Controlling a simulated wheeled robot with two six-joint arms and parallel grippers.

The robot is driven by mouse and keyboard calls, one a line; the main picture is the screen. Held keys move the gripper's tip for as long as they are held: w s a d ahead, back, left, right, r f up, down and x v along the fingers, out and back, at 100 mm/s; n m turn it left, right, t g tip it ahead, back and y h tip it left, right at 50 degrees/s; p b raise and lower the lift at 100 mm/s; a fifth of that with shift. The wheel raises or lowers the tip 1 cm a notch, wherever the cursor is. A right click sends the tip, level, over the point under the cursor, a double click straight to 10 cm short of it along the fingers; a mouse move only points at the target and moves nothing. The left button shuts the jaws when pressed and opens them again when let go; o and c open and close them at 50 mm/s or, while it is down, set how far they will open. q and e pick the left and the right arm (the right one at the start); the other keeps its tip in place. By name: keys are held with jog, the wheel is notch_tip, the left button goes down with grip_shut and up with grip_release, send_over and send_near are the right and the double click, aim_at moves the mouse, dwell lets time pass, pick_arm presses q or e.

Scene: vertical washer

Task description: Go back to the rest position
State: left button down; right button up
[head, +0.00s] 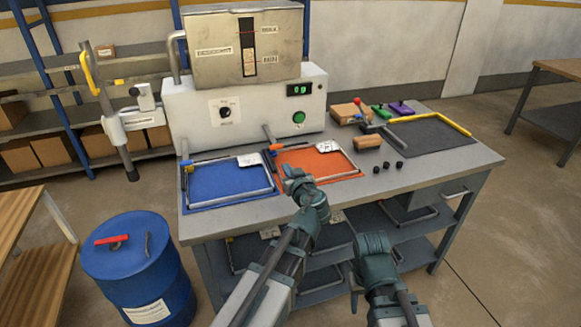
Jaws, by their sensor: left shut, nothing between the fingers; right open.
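My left gripper (287,170) is above the front edge of the orange mat (322,160) on the grey workbench (240,215). It looks shut and empty; its tips are small and partly covered by its own wrist. My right gripper (355,288) is lower, in front of the bench's front side, with its jaws apart and nothing in them. Its wrist hides part of the fingers.
A washer machine (262,107) with a green button stands at the back of the bench. A blue mat (222,182) lies left, a dark mat (425,137) right. Small black pieces (388,166) lie between. A blue barrel (138,270) stands on the floor at left.

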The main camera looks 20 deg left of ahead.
pick_arm(q)
jog(key=s+g+p, duration=0.1)
jog(key=s+f+g+p, duration=0.1)
jog(key=s, duration=0.1)
jog(key=s+d+m+g+p, duration=0.1)
jog(key=shift+s+d+f+h+p, duration=0.1)
jog(key=shift+s+f+h+p, duration=0.2)
jog(key=shift+s+h, duration=0.1)
jog(key=s+d+f+m+g+h+p, duration=0.2)
jog(key=s+d, duration=0.5)
jog(key=s, duration=0.4)
jog(key=s+d+f+m+g+h+p, duration=0.2)
jog(key=s+d+m+g+h+p, duration=0.2)
jog(key=s+d+m+g, duration=0.3)
jog(key=s+g+p, duration=0.1)
jog(key=s, duration=0.3)
jog(key=shift+d+f+m+h, duration=0.25)
jog(key=shift+f+m+h, duration=0.05)
jog(key=shift+f+h, duration=0.1)
